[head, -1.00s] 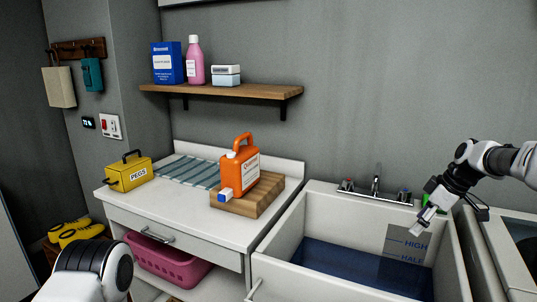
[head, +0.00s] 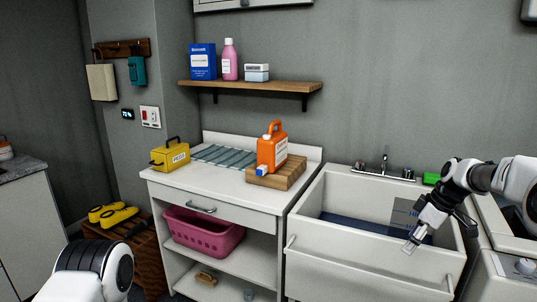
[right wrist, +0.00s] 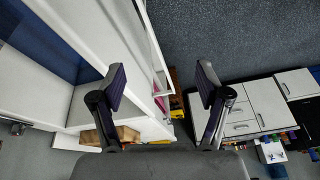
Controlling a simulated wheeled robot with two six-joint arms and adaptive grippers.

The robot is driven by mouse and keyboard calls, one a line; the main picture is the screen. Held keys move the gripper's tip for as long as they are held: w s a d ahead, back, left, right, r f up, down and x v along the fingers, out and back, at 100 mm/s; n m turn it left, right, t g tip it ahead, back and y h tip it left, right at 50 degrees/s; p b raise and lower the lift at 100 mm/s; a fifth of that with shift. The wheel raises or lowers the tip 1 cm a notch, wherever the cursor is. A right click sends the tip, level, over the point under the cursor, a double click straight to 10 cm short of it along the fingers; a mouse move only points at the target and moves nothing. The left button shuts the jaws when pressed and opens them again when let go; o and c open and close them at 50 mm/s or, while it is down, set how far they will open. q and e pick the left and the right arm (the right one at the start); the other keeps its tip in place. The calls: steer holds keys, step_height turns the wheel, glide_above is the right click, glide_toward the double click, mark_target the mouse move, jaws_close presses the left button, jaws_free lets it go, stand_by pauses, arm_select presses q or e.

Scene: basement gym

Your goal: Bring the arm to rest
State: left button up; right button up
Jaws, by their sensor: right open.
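My right gripper (head: 410,246) is at the right of the head view, pointing down in front of the white sink (head: 340,262). In the right wrist view its two fingers (right wrist: 162,84) stand wide apart with nothing between them. My right arm comes in from the right edge, bent at the wrist. Part of my left arm (head: 92,272) shows at the lower left, but its gripper is out of the picture.
An orange jug (head: 272,152) stands on a wooden board (head: 283,178) on the white counter (head: 210,182). A yellow pegs box (head: 170,156) is to its left. A pink basket (head: 205,232) sits on the shelf below. A white machine (head: 505,275) is at the right.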

steer(key=s+a+f+m+g+h, duration=0.1)
steer(key=s+a+f+g, duration=0.3)
steer(key=s+f, duration=0.95)
steer(key=s+a+f+g, duration=0.2)
steer(key=s+a+f, duration=0.4)
steer(key=s+f, duration=0.7)
steer(key=s+a+f+m+t+h, duration=0.1)
steer(key=s+f+m, duration=0.2)
steer(key=s, duration=0.7)
steer(key=s+a+f+m+h, duration=0.1)
steer(key=s+f+m, duration=0.2)
steer(key=s, duration=0.8)
steer(key=w+m+t, duration=0.3)
steer(key=w, duration=0.1)
steer(key=shift+w+a+m, duration=0.15)
steer(key=shift+m, duration=0.15)
